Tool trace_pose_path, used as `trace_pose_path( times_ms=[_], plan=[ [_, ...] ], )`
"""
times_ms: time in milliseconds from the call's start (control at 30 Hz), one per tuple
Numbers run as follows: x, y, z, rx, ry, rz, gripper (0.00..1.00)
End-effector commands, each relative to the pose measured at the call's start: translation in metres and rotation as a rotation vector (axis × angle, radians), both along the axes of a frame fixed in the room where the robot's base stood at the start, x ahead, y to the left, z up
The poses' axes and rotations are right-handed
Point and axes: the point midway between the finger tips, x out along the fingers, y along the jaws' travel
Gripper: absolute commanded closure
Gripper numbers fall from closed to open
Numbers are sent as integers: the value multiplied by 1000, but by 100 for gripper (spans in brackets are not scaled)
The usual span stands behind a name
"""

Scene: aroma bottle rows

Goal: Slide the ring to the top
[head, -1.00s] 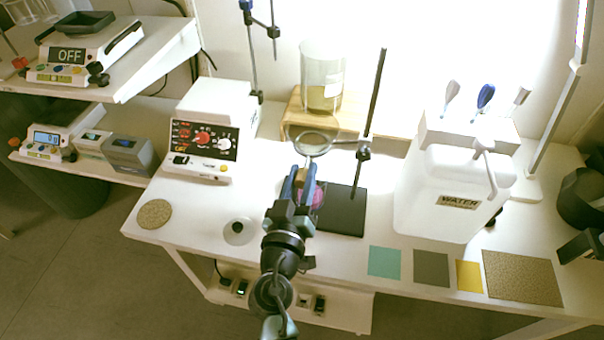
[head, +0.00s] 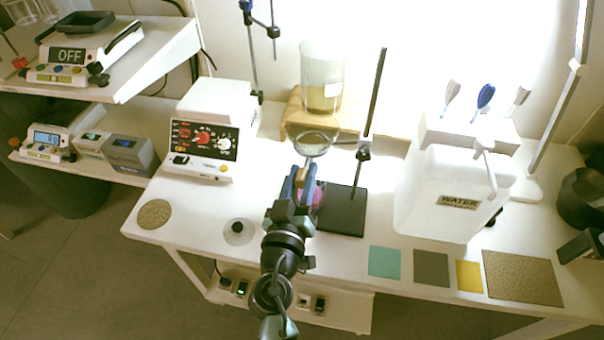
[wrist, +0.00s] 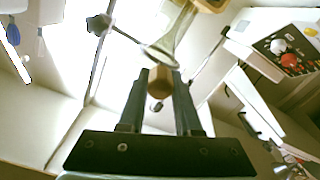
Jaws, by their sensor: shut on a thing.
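The stand's black base (head: 342,212) carries a dark upright rod (head: 375,95). A clamp (head: 363,152) sits on the rod's lower half, with a thin arm reaching left to a round, glassy ring-like piece (head: 312,138). In the wrist view the rod (wrist: 105,50), the clamp (wrist: 100,25) and a clear flared shape (wrist: 178,38) appear beyond the fingers. My gripper (head: 306,178) is shut on a tan cylindrical piece (wrist: 160,84), just below the round piece. I cannot tell whether the two are joined. A pink thing (head: 319,194) is partly hidden behind my gripper.
A glass beaker (head: 322,80) stands on a wooden block (head: 292,112) behind. A white control box (head: 205,140) is at left and a white water container (head: 445,195) at right. A small black-knobbed item (head: 238,230) is at front left. Coloured mats lie at front right.

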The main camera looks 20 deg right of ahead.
Motion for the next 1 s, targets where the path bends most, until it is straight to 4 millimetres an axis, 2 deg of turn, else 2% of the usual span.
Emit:
trace_pose_path(
  times_ms=[167,600,800,1000],
  plan=[
    [0,0,23,0,-5,0,100],
    [1,1,132,-4,-11,2,100],
    [0,0,160,-3,-9,2,100],
    [1,1,169,-3,-8,3,100]
  ],
)
